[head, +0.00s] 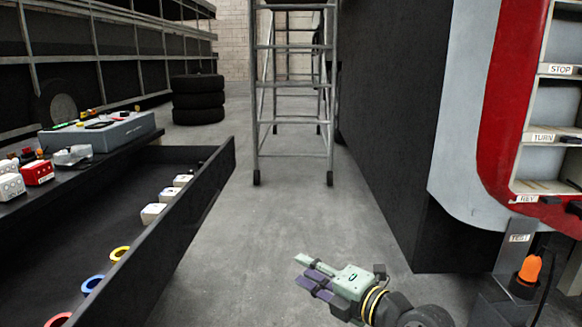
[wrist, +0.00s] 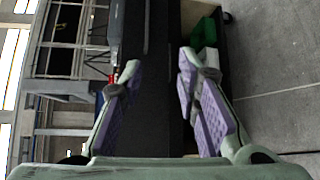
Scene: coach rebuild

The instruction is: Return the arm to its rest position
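My gripper (head: 308,273) is at the lower middle of the head view, above the grey floor, with its fingers pointing left toward the open drawer. In the wrist view my gripper (wrist: 158,75) shows its two purple-padded fingers spread apart, with nothing between them. It touches nothing that I can see. Part of my arm shows at the bottom of the head view; the rest is out of frame.
An open black drawer (head: 190,205) at left holds white blocks and coloured rings. A grey box (head: 100,132) stands above it. A ladder (head: 292,100) and stacked tyres (head: 198,99) stand behind. A red-and-white panel (head: 500,110) and orange-topped item (head: 530,268) are right. The middle floor is clear.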

